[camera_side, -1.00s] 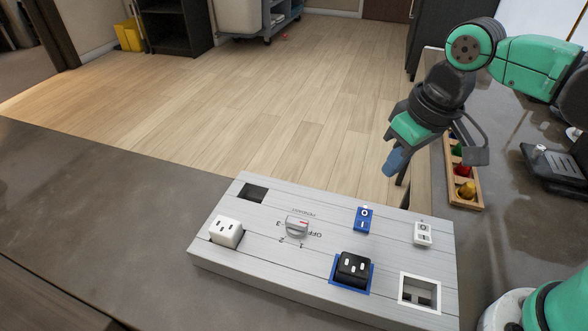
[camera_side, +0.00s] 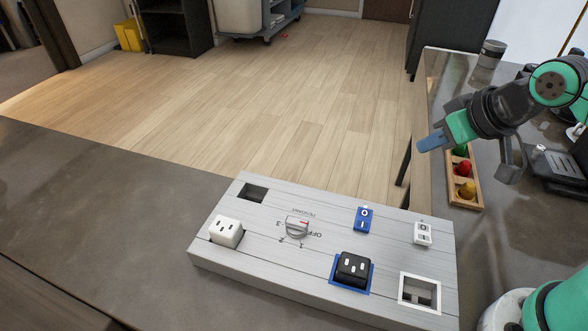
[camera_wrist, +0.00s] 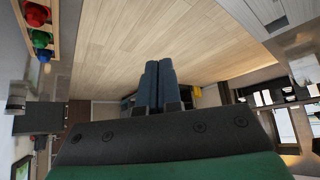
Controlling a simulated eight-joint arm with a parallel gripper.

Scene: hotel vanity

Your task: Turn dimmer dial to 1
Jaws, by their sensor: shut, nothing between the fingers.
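The dimmer dial (camera_side: 297,228) is a round grey-white knob with a red mark, set in a light wood-look panel (camera_side: 270,268). Labels OFF, 1, 2 and 3 and a small word are printed around it. The red mark lies on the dial's far right part, near the small word and OFF; its exact setting is too small to tell. My gripper (camera_side: 431,143) is up and to the right of the panel, apart from the dial, pointing left. In the wrist view its two blue fingers (camera_wrist: 156,84) are together and empty. The dial is out of the wrist view.
The panel also bears a white plug (camera_side: 226,232), a black plug (camera_side: 352,268), a blue switch (camera_side: 363,219), a white switch (camera_side: 423,234), a dark recess (camera_side: 253,193) and a white-framed opening (camera_side: 420,292). A wooden tray (camera_side: 467,197) holds coloured knobs. Counter left of the panel is clear.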

